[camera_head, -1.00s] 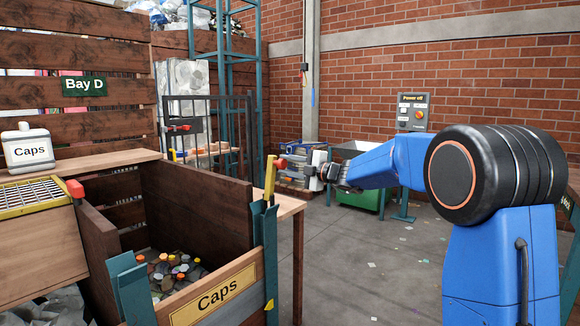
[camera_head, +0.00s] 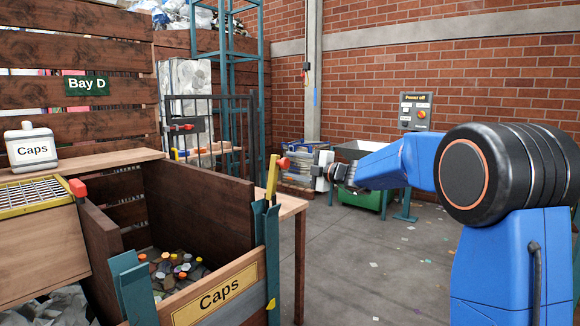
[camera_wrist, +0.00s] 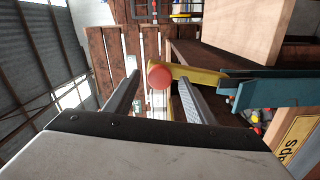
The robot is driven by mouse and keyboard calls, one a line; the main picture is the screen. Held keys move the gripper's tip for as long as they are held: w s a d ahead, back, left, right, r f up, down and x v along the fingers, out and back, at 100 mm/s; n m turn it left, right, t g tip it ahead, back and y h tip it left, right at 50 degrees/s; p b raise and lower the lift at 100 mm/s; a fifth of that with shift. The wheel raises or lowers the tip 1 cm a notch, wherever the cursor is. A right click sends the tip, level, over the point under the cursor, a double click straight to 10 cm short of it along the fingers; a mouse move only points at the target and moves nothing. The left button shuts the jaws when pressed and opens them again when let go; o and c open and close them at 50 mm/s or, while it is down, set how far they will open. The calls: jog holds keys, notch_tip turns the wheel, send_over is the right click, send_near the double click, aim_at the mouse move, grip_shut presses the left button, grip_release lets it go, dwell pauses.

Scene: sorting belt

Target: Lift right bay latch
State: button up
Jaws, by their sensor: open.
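The right bay latch (camera_head: 271,177) is a yellow upright lever with a red knob (camera_head: 284,163), on the teal right post of the Caps bay. My gripper (camera_head: 314,168) is just right of the knob, pointing left at it. In the wrist view the gripper (camera_wrist: 158,80) is open, with one finger on each side of the round red knob (camera_wrist: 159,76). The yellow lever (camera_wrist: 200,74) runs right from the knob to the teal bracket. The knob appears near the fingertips; I cannot tell whether it is fully between them. Neither finger visibly touches it.
The Caps bay front panel (camera_head: 217,294) closes a wooden bin (camera_head: 208,205) holding loose caps. A second red knob (camera_head: 77,187) is at the bay's left. A wooden table edge (camera_head: 290,206) stands behind the latch.

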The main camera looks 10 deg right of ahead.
jog(key=v, duration=1.5)
jog(key=shift+s+d, duration=0.2)
jog(key=shift+d, duration=0.15)
jog(key=s+a+f+n+g+h, duration=0.1)
jog(key=s+a+f+n+g, duration=0.25)
jog(key=s+n, duration=0.5)
jog(key=s+a+f+n+g+h, duration=0.1)
jog(key=s+a+f+n+g, duration=0.2)
jog(key=s+n, duration=0.5)
jog(key=s+f+n+g+h, duration=0.1)
jog(key=s+f+n+h, duration=0.1)
jog(key=s+f+n, duration=0.35)
jog(key=s+f+n+g+h, duration=0.1)
jog(key=s+f+n+h, duration=0.15)
jog(key=s+n, duration=0.55)
jog(key=s+d+f+n+h, duration=0.3)
jog(key=s+d+f+n, duration=0.2)
jog(key=s+n, duration=0.3)
jog(key=s+d+f+n+h, duration=0.3)
jog(key=s+d+f+n, duration=0.2)
jog(key=s+n, duration=0.4)
jog(key=shift+d, duration=0.6)
